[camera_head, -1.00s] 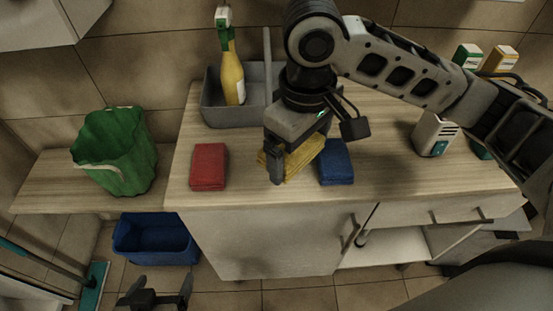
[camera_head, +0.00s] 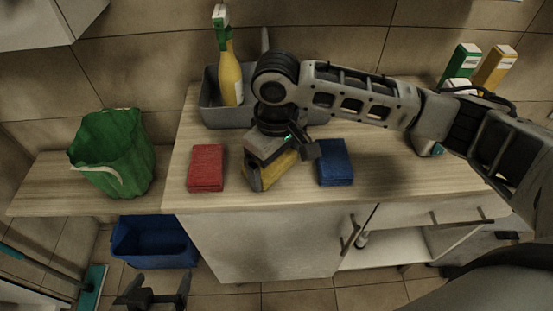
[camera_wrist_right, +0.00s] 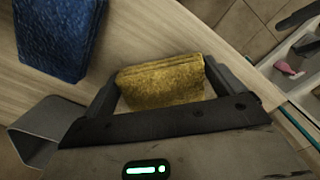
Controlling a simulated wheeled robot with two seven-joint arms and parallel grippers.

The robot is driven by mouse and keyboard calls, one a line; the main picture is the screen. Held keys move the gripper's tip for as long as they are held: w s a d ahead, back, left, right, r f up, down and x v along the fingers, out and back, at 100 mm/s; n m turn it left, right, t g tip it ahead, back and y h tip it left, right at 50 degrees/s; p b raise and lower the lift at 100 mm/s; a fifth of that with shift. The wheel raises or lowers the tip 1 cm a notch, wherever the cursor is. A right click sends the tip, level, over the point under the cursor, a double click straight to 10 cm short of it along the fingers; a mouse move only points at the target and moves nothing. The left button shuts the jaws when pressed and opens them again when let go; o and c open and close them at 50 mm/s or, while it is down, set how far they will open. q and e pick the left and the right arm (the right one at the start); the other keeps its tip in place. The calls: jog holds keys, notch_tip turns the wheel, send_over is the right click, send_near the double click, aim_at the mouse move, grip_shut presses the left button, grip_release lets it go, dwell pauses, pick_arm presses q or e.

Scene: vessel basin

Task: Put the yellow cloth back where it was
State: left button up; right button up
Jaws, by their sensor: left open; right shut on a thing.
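The folded yellow cloth (camera_head: 279,171) is at the countertop between the red cloth (camera_head: 207,168) and the blue cloth (camera_head: 335,162). My right gripper (camera_head: 268,182) is shut on the yellow cloth from above. In the right wrist view the yellow cloth (camera_wrist_right: 165,82) sits between the two fingers, with the blue cloth (camera_wrist_right: 58,35) at the upper left. Whether the yellow cloth touches the counter cannot be told. My left gripper (camera_head: 155,292) is open and empty, low in front of the counter.
A grey basin (camera_head: 214,108) with a yellow spray bottle (camera_head: 232,80) stands behind the cloths. The counter front (camera_head: 240,196) is clear.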

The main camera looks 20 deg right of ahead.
aim_at(276, 163)
pick_arm(q)
jog(key=shift+r, duration=0.1)
pick_arm(e)
jog(key=o, duration=0.7)
jog(key=shift+f, duration=0.15)
jog(key=shift+r, duration=0.4)
pick_arm(q)
jog(key=shift+s+p, duration=0.25)
jog(key=shift+p, duration=0.1)
pick_arm(e)
notch_tip(276, 163, up, 12)
jog(key=shift+f, duration=0.2)
pick_arm(q)
jog(key=shift+w, duration=0.25)
